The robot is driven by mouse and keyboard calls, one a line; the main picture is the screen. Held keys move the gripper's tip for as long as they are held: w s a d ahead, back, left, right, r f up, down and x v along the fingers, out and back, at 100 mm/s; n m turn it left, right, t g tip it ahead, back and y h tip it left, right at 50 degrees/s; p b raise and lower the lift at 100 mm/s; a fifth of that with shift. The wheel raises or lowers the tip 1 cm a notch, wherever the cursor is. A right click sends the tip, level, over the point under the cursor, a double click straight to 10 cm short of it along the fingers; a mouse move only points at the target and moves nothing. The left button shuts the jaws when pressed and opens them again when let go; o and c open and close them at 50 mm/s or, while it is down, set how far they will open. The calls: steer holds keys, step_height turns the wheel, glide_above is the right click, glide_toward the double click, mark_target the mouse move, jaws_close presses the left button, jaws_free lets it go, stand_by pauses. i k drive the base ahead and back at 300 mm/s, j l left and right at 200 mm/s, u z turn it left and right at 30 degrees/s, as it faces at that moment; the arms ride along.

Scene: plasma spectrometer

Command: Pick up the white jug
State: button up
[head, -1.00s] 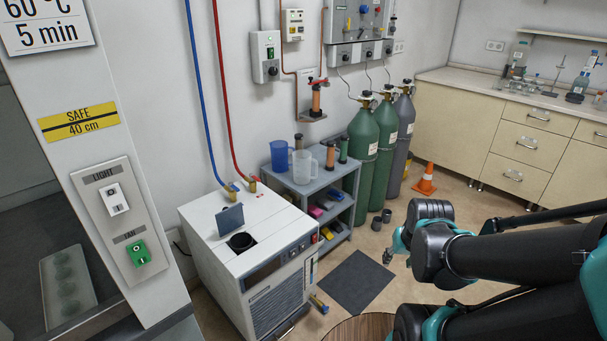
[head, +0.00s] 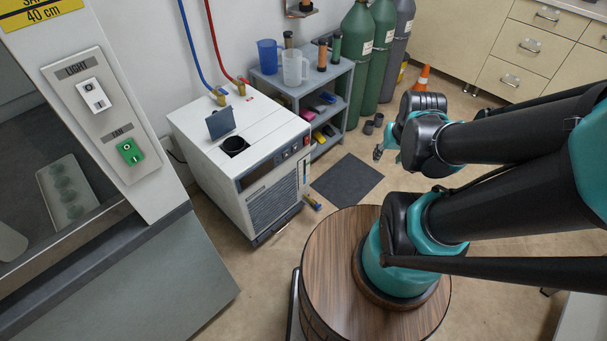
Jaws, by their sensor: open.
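The white jug (head: 295,67) is translucent and stands upright on the top of a small grey shelf cart, right of a blue jug (head: 269,56). My gripper (head: 378,153) shows small at the end of my arm, over the floor to the right of the cart and apart from it. It is open, and nothing shows between its fingers. My wrist hides part of it.
A white chiller (head: 245,165) with an open filler lid stands in front of the cart (head: 325,85). Brown and green cylinders stand near the jugs. Gas cylinders (head: 355,45) and an orange cone (head: 421,80) are behind. A dark mat (head: 346,180) lies on open floor.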

mark_target(296, 70)
steer(key=i+l, duration=0.5)
steer(key=l, duration=0.2)
steer(key=i+l+u, duration=0.15)
steer(key=u, duration=0.25)
steer(key=l+u, duration=0.35)
steer(key=i+l+u, duration=0.15)
steer(key=u, duration=1.2)
